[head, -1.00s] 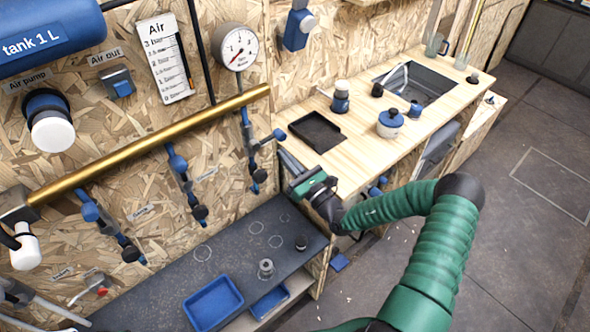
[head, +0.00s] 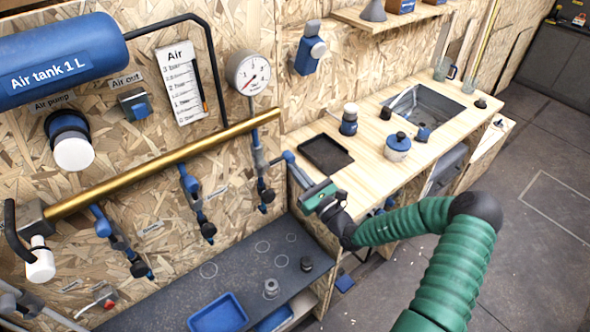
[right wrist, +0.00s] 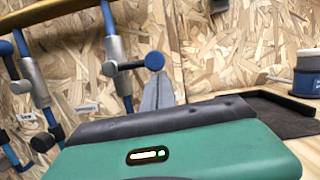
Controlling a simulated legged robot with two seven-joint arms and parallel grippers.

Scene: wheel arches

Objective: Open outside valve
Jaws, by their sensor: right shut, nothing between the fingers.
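A brass pipe (head: 160,165) runs slanting along the wooden wall, with several valves hanging from it. The rightmost valve (head: 261,165) has a blue side handle (head: 288,156) pointing right. In the right wrist view this handle (right wrist: 155,62) sits just above the grey fingertips. My right gripper (head: 299,174) is shut and empty. Its fingers (right wrist: 157,92) point up toward the handle's round end; I cannot tell whether they touch it. Two more blue-handled valves (head: 190,185) (head: 103,222) are farther left.
A wooden counter (head: 375,155) with a black tray (head: 325,154), blue-lidded jar (head: 397,147) and sink (head: 432,106) lies right of the gripper. A dark lower shelf (head: 240,275) holds a blue bin (head: 218,314). A gauge (head: 248,73) hangs above the rightmost valve.

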